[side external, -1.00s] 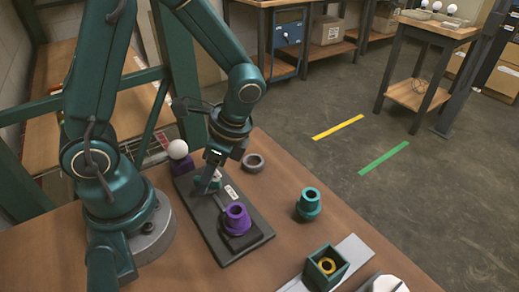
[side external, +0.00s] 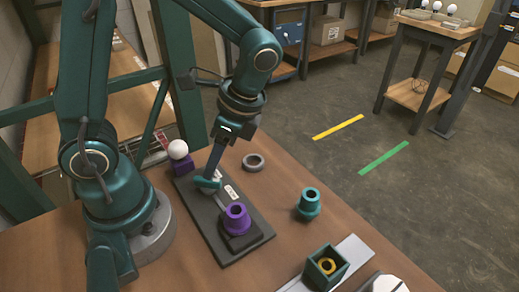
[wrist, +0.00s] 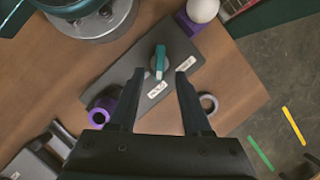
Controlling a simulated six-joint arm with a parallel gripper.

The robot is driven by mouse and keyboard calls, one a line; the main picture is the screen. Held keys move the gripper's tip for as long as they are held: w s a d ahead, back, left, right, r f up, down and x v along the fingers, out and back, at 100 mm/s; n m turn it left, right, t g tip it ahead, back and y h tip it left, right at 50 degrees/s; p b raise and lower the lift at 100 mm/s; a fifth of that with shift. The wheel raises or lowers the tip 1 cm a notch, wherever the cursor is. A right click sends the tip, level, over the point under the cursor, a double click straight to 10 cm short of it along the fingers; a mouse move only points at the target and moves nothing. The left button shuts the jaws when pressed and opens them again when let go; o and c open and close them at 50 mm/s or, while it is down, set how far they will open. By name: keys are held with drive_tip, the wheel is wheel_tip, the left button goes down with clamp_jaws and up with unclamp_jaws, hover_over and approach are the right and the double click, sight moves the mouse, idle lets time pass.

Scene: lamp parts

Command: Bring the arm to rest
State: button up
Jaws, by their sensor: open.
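My gripper (side external: 213,172) is open and empty, pointing down above the dark base plate (side external: 204,216). In the wrist view its two fingers (wrist: 160,73) stand well apart. A teal piece (side external: 206,184) with a narrow bar-like top is on the plate, just below my fingertips in the side view. In the wrist view the teal piece (wrist: 160,58) shows between and beyond the fingertips, with no finger visibly touching it. A purple socket-like part (side external: 237,218) stands on the near end of the plate; its ring-shaped top (wrist: 100,113) also shows in the wrist view.
A white bulb (side external: 178,149) sits on a purple holder (side external: 183,166) at the plate's far end. A grey ring (side external: 253,162) and a teal socket (side external: 308,205) stand to the right. A green box (side external: 326,268) with a yellow ring is in front.

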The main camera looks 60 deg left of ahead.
drive_tip(key=shift+w+a+r, duration=0.1)
drive_tip(key=shift+w+r, duration=0.05)
drive_tip(key=shift+r, duration=0.15)
drive_tip(key=s+d+r+n+t+h, duration=0.1)
drive_tip(key=d+r+n+t+h, duration=0.2)
drive_tip(key=r+n+t, duration=0.4)
drive_tip(key=shift+s+d+r+n+t, duration=0.2)
drive_tip(key=shift+s+r+n+t, duration=0.2)
drive_tip(key=shift+n+t, duration=0.55)
